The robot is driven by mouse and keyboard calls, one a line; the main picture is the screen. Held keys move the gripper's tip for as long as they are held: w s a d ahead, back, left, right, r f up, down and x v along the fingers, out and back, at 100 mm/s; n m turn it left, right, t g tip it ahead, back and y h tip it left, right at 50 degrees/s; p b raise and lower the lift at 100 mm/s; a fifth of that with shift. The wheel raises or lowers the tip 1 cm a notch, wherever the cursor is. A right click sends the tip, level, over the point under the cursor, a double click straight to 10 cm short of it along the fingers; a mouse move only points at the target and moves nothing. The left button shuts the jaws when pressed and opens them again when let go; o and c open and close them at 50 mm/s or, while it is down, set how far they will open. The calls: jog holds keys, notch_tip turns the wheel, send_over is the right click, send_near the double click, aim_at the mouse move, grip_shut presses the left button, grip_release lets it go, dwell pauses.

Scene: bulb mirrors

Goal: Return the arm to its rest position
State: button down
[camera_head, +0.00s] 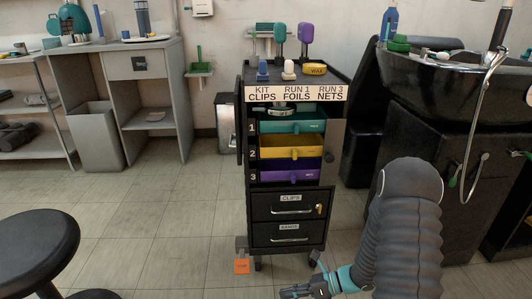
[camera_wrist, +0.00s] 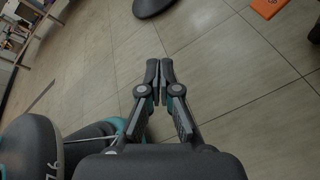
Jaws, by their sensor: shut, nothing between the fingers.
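My arm reaches down at the right of the head view, in a dark ribbed sleeve. My gripper (camera_head: 300,291) shows at the bottom edge of that view, low in front of the trolley, partly cut off by the frame. In the wrist view my gripper (camera_wrist: 160,72) has its two fingertips together with nothing between them. Bare floor tiles lie beyond the fingertips.
A black trolley (camera_head: 290,219) with teal, yellow and purple drawers stands ahead. An orange tag (camera_head: 241,266) is low at its left. A black stool (camera_head: 36,250) is at left, a wash basin (camera_head: 450,85) at right. Floor between stool and trolley is clear.

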jog(key=s+d+r+n+g+h+p, duration=0.1)
jog(key=s+d+r+n+h, duration=0.4)
jog(key=r+n, duration=0.45)
jog(key=s+d+r+n+g+h+p, duration=0.1)
jog(key=s+d+r+n+h, duration=0.3)
jog(key=s+r+n, duration=0.5)
jog(key=s+r+n+t+h+p, duration=0.1)
jog(key=s+r+n+t+h, duration=0.1)
jog(key=r, duration=0.6)
jog(key=s+r+n+t+h+p, duration=0.1)
jog(key=r+n+t, duration=0.3)
jog(key=r, duration=0.5)
jog(key=shift+s+t+h, duration=0.65)
jog(key=shift+t+h, duration=0.05)
jog(key=shift+h, duration=0.2)
jog(key=shift+r, duration=0.1)
